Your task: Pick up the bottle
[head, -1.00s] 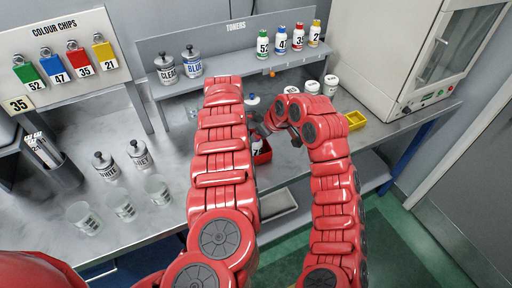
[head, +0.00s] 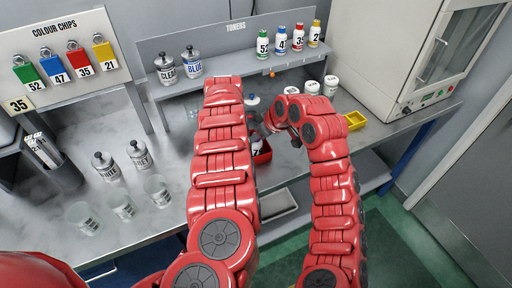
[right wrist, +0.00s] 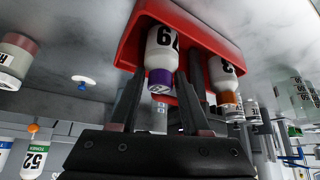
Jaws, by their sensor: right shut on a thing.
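A white bottle with a purple band and black digits (right wrist: 162,50) stands in a red tray (right wrist: 128,45) in the right wrist view. My right gripper (right wrist: 160,88) has one finger on each side of this bottle and is shut on it. A second white bottle with an orange band (right wrist: 224,75) is in the same tray, just right of the fingers. In the head view my right gripper (head: 258,122) is mostly hidden behind its arm, by the red tray (head: 263,154). My left gripper is hidden; only its red arm shows.
Several toner bottles (head: 280,40) stand on the raised shelf behind. White jars (head: 312,87) and a yellow tray (head: 356,120) are to the right. Two lidded jars (head: 105,165) and clear beakers (head: 121,206) stand at the left. A white cabinet (head: 395,60) bounds the right.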

